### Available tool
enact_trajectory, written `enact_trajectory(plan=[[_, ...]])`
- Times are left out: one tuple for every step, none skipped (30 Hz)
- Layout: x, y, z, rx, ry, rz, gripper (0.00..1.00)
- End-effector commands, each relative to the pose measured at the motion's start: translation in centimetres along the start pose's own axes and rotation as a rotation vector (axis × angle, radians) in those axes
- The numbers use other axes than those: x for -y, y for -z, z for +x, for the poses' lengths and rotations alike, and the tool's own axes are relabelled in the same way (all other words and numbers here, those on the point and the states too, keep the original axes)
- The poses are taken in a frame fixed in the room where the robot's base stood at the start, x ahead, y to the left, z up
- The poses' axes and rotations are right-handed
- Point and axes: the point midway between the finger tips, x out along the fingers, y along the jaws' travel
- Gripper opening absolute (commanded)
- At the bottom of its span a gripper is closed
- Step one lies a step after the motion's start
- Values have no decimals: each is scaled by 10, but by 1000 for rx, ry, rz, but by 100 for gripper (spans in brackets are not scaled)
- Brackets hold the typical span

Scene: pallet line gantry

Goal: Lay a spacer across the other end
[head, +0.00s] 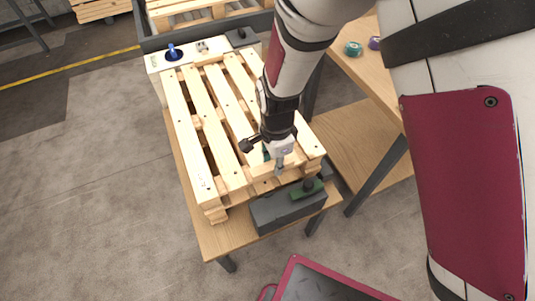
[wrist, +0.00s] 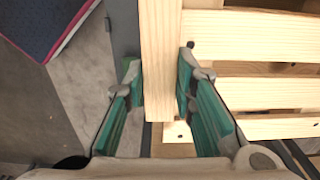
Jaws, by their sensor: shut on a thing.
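A pale wooden pallet (head: 203,104) with spaced slats lies on a wooden table. My gripper (head: 279,166) is low over its near end, toward the right corner. In the wrist view, my gripper (wrist: 161,72) has its green fingers on both sides of a pale wooden spacer (wrist: 160,35) and is shut on it. The spacer runs crosswise to the pallet slats (wrist: 255,90), beside or over their ends. I cannot tell whether it touches them. Its far end runs out of the wrist view. In the head view my gripper and arm partly hide this area.
A dark grey block (head: 285,208) stands at the table's near edge, with a green black-knobbed piece (head: 307,189) on it. A blue item (head: 173,52) sits beyond the far end. A second wooden table (head: 365,57) is on the right. Open floor (head: 100,190) lies left.

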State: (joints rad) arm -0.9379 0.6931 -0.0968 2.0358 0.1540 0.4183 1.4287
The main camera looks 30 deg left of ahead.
Motion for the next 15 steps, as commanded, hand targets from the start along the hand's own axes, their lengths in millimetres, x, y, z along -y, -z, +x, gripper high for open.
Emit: enact_trajectory(plan=[[10, -5, 2, 0, 1, -3, 0], [15, -7, 2, 0, 1, -2, 0], [20, -9, 3, 0, 0, -1, 0], [23, -10, 3, 0, 0, -1, 0], [26, -12, 3, 0, 1, -1, 0], [29, -13, 3, 0, 0, 0, 0], [30, -14, 3, 0, -1, 0, 0], [31, -14, 4, 0, -1, 0, 0], [31, -14, 5, 0, -1, 1, 0], [32, -14, 7, 0, -2, 1, 0], [31, -14, 9, 0, -2, 1, 0], [31, -14, 14, 0, -3, 2, 0], [31, -14, 18, 0, -3, 2, 0], [31, -14, 22, 0, -4, 2, 0], [31, -14, 28, 0, -4, 1, 0]])
